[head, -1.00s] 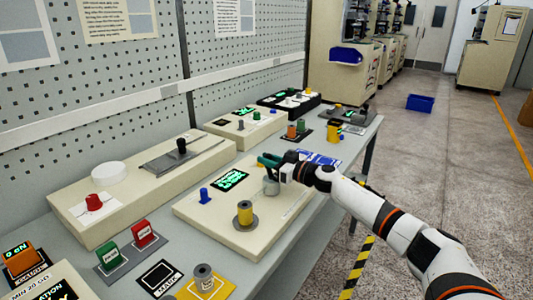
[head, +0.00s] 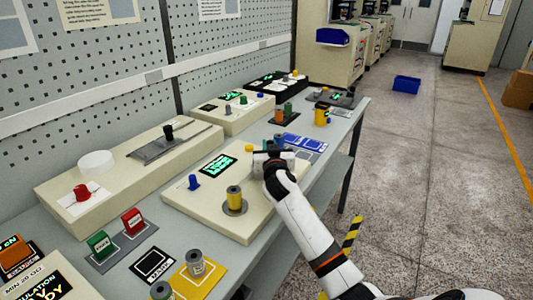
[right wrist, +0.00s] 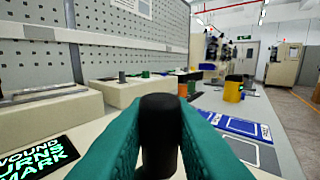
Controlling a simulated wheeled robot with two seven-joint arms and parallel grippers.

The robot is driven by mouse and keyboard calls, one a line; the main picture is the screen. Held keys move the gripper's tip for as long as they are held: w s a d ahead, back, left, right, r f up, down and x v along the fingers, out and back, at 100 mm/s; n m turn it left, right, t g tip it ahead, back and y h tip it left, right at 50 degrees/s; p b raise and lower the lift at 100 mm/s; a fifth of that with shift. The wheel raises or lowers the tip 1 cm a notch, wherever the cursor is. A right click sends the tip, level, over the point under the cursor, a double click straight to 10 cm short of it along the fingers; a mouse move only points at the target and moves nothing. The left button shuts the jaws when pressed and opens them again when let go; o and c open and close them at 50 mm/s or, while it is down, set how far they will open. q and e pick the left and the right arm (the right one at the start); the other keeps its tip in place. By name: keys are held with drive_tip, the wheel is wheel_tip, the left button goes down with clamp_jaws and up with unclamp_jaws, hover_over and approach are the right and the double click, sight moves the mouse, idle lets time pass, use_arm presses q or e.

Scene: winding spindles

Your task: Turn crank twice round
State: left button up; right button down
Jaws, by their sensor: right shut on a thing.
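The winding unit is a cream board (head: 180,208) on the bench. It carries a yellow spool (head: 235,198) on a grey disc, a blue peg (head: 194,182) and a black display with green text (head: 217,166). The display also shows at the lower left of the right wrist view (right wrist: 35,160). My right gripper (head: 268,157) is at the board's far right part. In the right wrist view, its teal fingers are shut on the upright black crank handle (right wrist: 160,130). The rest of the crank is hidden behind my gripper and wrist. My left gripper is not in view.
A long cream unit (head: 130,175) with a red knob and black lever stands along the pegboard. Blue cards (head: 300,141) and a yellow container (head: 321,113) lie beyond my gripper. Green and red blocks (head: 115,235) and grey spools (head: 195,262) sit in front.

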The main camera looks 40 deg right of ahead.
drive_tip(key=shift+s+f+m+g+h+b, duration=0.1)
drive_tip(key=shift+s+m+g+h+b, duration=0.25)
drive_tip(key=shift+m+g+h+b, duration=0.55)
drive_tip(key=shift+s+d+h+b, duration=0.1)
drive_tip(key=shift+s+h+b, duration=0.05)
drive_tip(key=shift+h+b, duration=0.35)
drive_tip(key=shift+r, duration=0.2)
drive_tip(key=c, duration=1.3)
unclamp_jaws()
drive_tip(key=shift+s, duration=0.1)
drive_tip(key=b+v, duration=0.1)
drive_tip(key=v, duration=1.1)
drive_tip(key=shift+r, duration=0.1)
